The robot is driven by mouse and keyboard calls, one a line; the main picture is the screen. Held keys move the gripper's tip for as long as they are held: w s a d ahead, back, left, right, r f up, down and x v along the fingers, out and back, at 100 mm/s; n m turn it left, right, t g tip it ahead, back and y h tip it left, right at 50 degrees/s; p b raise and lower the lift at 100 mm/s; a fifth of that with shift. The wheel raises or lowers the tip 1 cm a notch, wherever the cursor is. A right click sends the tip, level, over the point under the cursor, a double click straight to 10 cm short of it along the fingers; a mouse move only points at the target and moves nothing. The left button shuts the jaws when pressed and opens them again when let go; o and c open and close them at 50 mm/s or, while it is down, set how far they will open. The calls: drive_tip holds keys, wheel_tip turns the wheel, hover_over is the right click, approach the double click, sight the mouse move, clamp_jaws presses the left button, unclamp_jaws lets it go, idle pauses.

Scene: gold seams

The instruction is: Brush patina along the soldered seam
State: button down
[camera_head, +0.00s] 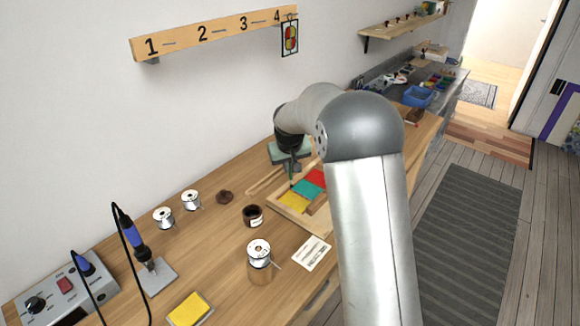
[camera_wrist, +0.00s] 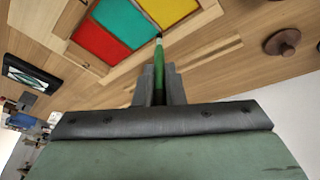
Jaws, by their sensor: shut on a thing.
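My gripper (camera_head: 291,168) is shut on a slim green brush (camera_wrist: 159,75), which points out between the fingers (camera_wrist: 158,88). The brush's pale tip (camera_wrist: 158,41) is at the frame-side end of the seam between the teal glass (camera_wrist: 126,20) and yellow glass (camera_wrist: 168,9); I cannot tell whether it touches. Red glass (camera_wrist: 99,40) lies on the teal's other side. In the head view, the red (camera_head: 316,177), teal (camera_head: 307,189) and yellow (camera_head: 293,201) pieces lie in a wooden frame (camera_head: 318,229). An open dark jar (camera_head: 252,216) stands left of the frame.
A brown knobbed lid (camera_head: 224,197) lies beyond the jar. A spool on a stand (camera_head: 259,257) and a card (camera_head: 311,253) are nearer. A soldering iron (camera_head: 140,245), its station (camera_head: 66,291) and a yellow sponge (camera_head: 189,308) occupy the near left. A small panel (camera_head: 290,38) hangs under 4.

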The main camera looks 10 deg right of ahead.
drive_tip(key=shift+r+p, duration=1.25)
drive_tip(key=shift+r, duration=1.25)
drive_tip(key=shift+f, duration=0.1)
drive_tip(key=shift+f+b, duration=0.7)
drive_tip(key=shift+f, duration=0.05)
drive_tip(key=shift+r, duration=0.1)
